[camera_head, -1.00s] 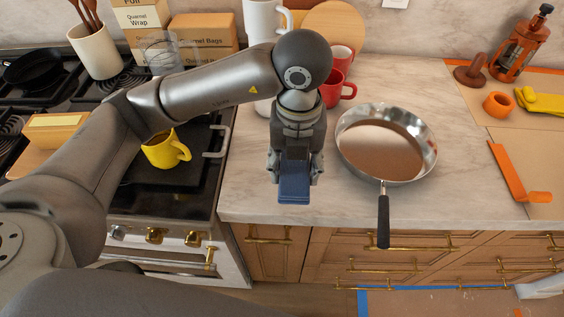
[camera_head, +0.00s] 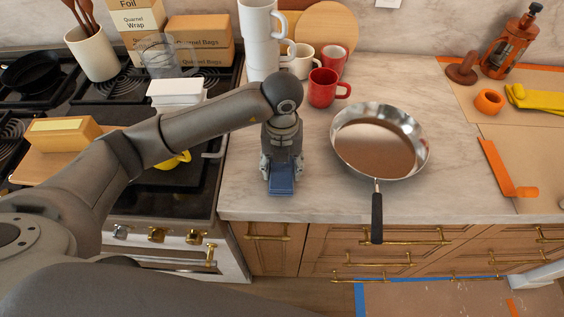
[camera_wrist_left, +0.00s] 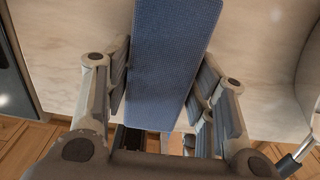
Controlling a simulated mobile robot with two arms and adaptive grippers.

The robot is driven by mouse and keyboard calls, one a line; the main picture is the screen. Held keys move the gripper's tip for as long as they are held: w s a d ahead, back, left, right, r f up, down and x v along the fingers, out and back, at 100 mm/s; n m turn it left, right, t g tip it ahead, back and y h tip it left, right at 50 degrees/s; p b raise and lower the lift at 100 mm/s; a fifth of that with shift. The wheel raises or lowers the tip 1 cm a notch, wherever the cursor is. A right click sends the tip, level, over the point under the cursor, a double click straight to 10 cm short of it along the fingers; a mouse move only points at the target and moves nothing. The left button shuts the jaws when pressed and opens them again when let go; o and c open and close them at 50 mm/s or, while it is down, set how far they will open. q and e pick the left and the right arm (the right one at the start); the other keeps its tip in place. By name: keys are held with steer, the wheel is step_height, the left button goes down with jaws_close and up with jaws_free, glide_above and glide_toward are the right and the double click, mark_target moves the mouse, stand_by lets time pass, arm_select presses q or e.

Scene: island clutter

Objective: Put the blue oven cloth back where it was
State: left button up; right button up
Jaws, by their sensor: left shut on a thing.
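My left gripper (camera_head: 281,178) is shut on the blue oven cloth (camera_head: 281,185), pointing down at the counter's front, left of the frying pan. In the left wrist view the cloth (camera_wrist_left: 168,55) is a long, flat, woven blue strip between the two fingers, running out past them over the marble. Whether it touches the counter cannot be told. The oven front (camera_head: 160,262) is at lower left, with a gold handle end (camera_head: 210,256); my arm hides part of the stove. My right gripper is not in view.
A steel frying pan (camera_head: 378,145) stands right of the gripper, its black handle past the counter edge. A yellow mug (camera_head: 178,160) is partly hidden on the stove. Marble (camera_head: 245,200) around the gripper is bare.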

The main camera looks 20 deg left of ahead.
mark_target(283, 165)
arm_select(q)
steer(key=shift+f, duration=0.2)
steer(key=o, duration=0.8)
steer(key=shift+o, duration=0.6)
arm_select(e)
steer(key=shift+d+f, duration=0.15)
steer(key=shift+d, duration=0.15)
arm_select(q)
steer(key=shift+r, duration=0.2)
step_height(283, 165, up, 10)
steer(key=shift+w+r+b, duration=0.1)
steer(key=shift+b, duration=0.9)
steer(key=shift+r, duration=0.95)
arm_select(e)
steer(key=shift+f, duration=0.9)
arm_select(q)
steer(key=shift+f, duration=0.1)
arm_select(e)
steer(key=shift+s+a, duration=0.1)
